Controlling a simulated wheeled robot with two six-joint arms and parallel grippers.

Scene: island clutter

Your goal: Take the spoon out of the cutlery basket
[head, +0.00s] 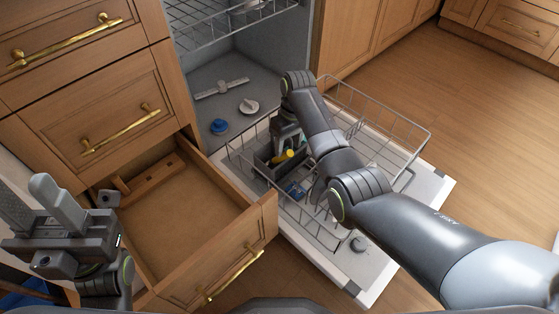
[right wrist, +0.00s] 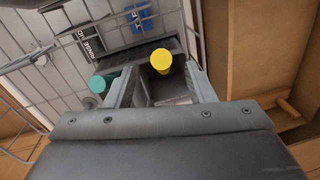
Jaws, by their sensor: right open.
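The dark grey cutlery basket (head: 265,168) stands in the pulled-out lower dishwasher rack. It also shows in the right wrist view (right wrist: 130,55). A yellow round-ended item (right wrist: 162,61) stands in it, and its yellow part shows in the head view (head: 284,156). A teal-ended item (right wrist: 97,84) stands beside it. I cannot tell which of these is the spoon. My right gripper (right wrist: 160,84) is open over the basket, its fingers on either side of the yellow-ended item, not closed on it. My left gripper (head: 50,205) is at the left, over the cabinet side, far from the basket.
An open, empty-looking wooden drawer (head: 185,225) is left of the lower rack (head: 395,122). The dishwasher door (head: 365,285) lies down under the rack. A blue cap (head: 219,127) and a spray arm (head: 222,88) are in the tub. Wooden floor is free at right.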

